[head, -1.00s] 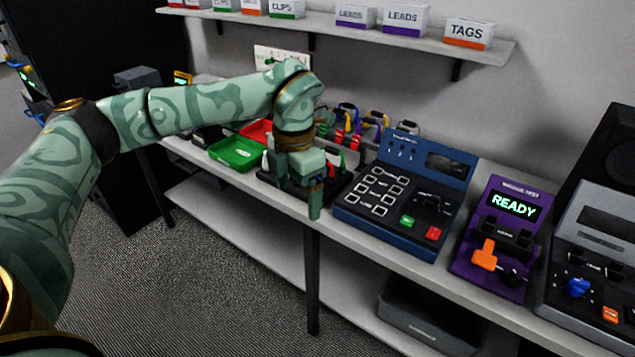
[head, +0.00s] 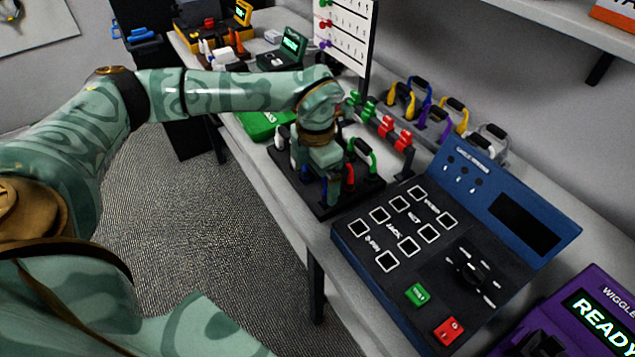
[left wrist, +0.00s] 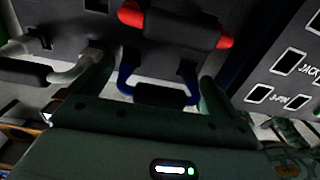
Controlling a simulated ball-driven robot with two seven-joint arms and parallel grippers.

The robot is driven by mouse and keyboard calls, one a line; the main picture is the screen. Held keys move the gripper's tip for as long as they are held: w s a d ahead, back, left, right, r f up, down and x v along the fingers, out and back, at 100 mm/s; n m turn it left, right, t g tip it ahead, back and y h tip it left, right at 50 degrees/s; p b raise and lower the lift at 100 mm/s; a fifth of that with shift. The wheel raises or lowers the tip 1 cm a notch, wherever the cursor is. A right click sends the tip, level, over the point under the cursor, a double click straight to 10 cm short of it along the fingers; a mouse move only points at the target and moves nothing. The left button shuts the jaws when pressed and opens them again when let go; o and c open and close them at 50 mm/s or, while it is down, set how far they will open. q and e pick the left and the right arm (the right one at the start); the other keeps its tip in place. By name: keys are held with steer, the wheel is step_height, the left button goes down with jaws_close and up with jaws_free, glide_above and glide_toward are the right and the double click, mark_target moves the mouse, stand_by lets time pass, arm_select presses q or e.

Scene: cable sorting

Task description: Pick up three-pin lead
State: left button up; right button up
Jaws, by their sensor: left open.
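My left gripper (head: 331,192) is over the black lead rack (head: 318,208) on the bench, pointing down. In the left wrist view it is open (left wrist: 155,78), with a blue lead with a black grip (left wrist: 160,96) between its fingers. The fingers stand apart from the grip on both sides. A red lead with a black grip (left wrist: 178,25) lies above it and a pale lead (left wrist: 70,72) at left. In the head view green (head: 366,152) and white (head: 281,136) leads show beside the gripper. No label shows which is the three-pin lead. My right gripper is out of view.
A blue tester (head: 355,262) stands close right of the rack, with a purple unit (head: 608,292) beyond it. Behind stand red connectors (head: 394,133) and several coloured leads (head: 437,118). A green tray (head: 262,124) lies at the rack's left.

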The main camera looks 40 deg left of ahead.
arm_select(q)
steer(key=shift+f, duration=0.5)
steer(key=shift+r, duration=0.1)
steer(key=c, duration=0.8)
